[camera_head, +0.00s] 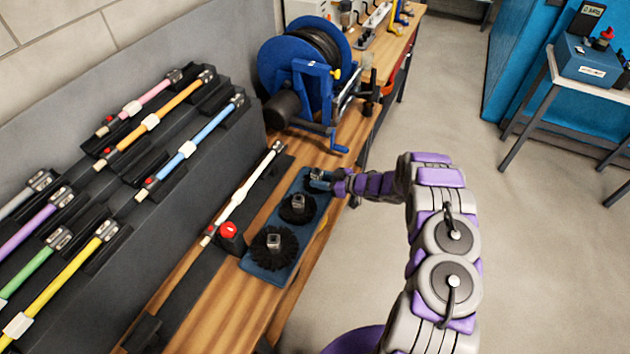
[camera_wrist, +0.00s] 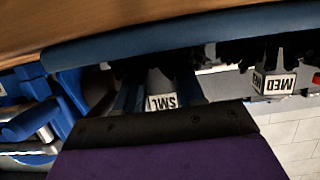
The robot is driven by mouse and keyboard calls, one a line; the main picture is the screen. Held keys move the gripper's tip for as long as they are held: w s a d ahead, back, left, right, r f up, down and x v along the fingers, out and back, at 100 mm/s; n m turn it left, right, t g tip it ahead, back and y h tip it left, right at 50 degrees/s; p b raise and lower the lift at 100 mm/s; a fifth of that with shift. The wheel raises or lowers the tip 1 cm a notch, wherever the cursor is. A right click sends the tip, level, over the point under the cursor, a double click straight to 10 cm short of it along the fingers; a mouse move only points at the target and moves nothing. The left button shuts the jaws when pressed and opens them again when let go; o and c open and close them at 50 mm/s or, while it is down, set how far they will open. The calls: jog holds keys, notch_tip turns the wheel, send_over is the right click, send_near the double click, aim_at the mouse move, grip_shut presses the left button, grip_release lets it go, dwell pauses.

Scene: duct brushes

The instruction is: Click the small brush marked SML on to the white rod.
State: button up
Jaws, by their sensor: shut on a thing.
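The small brush (camera_head: 316,175) is at the far end of the blue tray (camera_head: 252,268), largely hidden by my gripper (camera_head: 323,182) in the head view. Its SML label (camera_wrist: 162,101) shows upside down between my two fingers in the wrist view. My gripper is shut on the small brush's holder, and the brush still appears to be at its place on the tray. The white rod (camera_head: 240,193) lies along the dark rack to the left of the tray, its metal end pointing to the back. A red knob (camera_head: 228,230) sits beside the rod.
Two larger dark brushes stand on the tray, the middle one (camera_head: 297,207) labelled MED (camera_wrist: 273,84) and the nearest (camera_head: 273,246). A blue hose reel (camera_head: 305,65) stands behind the tray. Coloured rods (camera_head: 185,150) fill the rack at left. Open floor lies right.

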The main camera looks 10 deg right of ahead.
aim_at(321, 172)
jog(key=shift+d, duration=0.15)
grip_shut()
jog(key=shift+a, duration=0.3)
jog(key=shift+d+r+p, duration=0.2)
jog(key=shift+r+p, duration=0.2)
jog(key=shift+r, duration=1.05)
jog(key=shift+a+r+p, duration=0.1)
jog(key=shift+r+p, duration=0.45)
jog(key=shift+r, duration=1)
